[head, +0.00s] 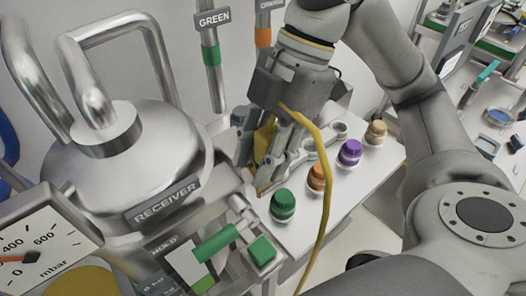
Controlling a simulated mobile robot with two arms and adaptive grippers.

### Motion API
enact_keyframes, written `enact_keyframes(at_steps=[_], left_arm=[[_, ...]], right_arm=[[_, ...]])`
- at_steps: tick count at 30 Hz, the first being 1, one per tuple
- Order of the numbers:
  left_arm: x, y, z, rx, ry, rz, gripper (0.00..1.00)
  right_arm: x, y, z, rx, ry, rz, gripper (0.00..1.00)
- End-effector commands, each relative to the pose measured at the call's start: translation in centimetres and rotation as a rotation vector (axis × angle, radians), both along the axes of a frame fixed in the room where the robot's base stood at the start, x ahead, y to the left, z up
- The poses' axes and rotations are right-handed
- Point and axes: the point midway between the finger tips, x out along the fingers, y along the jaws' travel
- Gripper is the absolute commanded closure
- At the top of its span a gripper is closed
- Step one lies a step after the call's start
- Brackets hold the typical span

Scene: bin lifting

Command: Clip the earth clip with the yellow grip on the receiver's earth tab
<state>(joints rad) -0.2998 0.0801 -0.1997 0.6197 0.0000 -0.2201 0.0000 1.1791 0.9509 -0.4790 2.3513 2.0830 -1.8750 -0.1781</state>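My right gripper (260,160) reaches in from the upper right, fingers pointing down just right of the receiver. It is closed around the yellow grip (264,143) of the earth clip, which shows between the fingers. A yellow cable (325,165) runs from there down to the lower edge. The clip's jaws are mostly hidden by the fingers. The receiver (125,165) is a domed steel vessel with a name plate at left. I cannot make out its earth tab, nor whether the clip touches anything. My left gripper is not in view.
A white shelf with capped bottles, green (283,205), orange (317,178), purple (349,153) and tan (376,132), stands right of the receiver. A green valve handle (215,243) and a pressure gauge (40,250) are in front. Pipes labelled GREEN (212,57) and orange rise behind.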

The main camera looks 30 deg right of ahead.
Motion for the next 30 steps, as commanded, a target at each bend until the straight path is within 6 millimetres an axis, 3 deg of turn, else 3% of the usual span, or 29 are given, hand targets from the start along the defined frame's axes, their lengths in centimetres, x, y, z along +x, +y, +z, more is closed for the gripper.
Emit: enact_keyframes(at_steps=[1,5,17,20,30], left_arm=[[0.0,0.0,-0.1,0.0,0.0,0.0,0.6],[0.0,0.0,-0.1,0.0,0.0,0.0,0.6],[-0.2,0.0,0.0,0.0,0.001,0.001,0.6],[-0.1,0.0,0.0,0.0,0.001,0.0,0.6],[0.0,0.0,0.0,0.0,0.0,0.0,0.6]], right_arm=[[-0.1,0.0,-0.2,-0.003,0.004,0.003,0.63],[-0.1,0.0,-0.1,-0.002,0.003,0.002,0.46],[0.0,-0.2,0.3,-0.002,0.001,0.0,0.46],[0.1,-0.6,1.3,-0.001,-0.001,-0.001,0.46],[0.3,-3.1,7.4,-0.001,-0.002,-0.001,0.46]])
